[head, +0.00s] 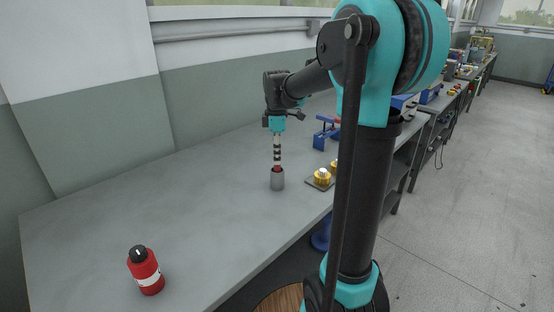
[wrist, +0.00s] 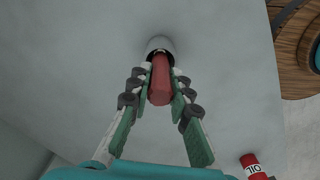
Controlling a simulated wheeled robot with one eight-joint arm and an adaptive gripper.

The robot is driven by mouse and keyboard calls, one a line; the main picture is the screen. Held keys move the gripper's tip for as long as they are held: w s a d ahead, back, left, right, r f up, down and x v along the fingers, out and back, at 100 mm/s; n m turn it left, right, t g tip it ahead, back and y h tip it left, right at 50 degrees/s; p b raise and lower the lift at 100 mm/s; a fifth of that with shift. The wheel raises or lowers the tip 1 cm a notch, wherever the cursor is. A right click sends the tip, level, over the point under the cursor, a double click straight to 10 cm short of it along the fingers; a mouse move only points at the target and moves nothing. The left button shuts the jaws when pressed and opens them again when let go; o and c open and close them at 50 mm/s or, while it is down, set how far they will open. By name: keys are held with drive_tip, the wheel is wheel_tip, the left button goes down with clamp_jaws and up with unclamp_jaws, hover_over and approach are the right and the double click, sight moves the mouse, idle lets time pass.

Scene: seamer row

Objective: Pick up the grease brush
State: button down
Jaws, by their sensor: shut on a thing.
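The grease brush shows in the wrist view as a red handle (wrist: 160,80) between the finger pads. Its lower end goes into a grey cup (wrist: 159,44), so that end is hidden. My gripper (wrist: 160,88) is shut on the red handle. In the head view my gripper (head: 277,160) points straight down over the grey cup (head: 277,180), and a bit of red shows at the cup's mouth. The cup stands upright on the workbench (head: 180,215).
A red oil bottle (head: 147,272) stands at the bench's near left. Brass-coloured parts (head: 322,177) sit on a dark plate right of the cup. A blue device (head: 326,134) stands behind them. The bench between bottle and cup is clear.

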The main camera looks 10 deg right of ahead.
wheel_tip(320, 180, up, 20)
drive_tip(key=shift+f, duration=0.25)
idle(0.6)
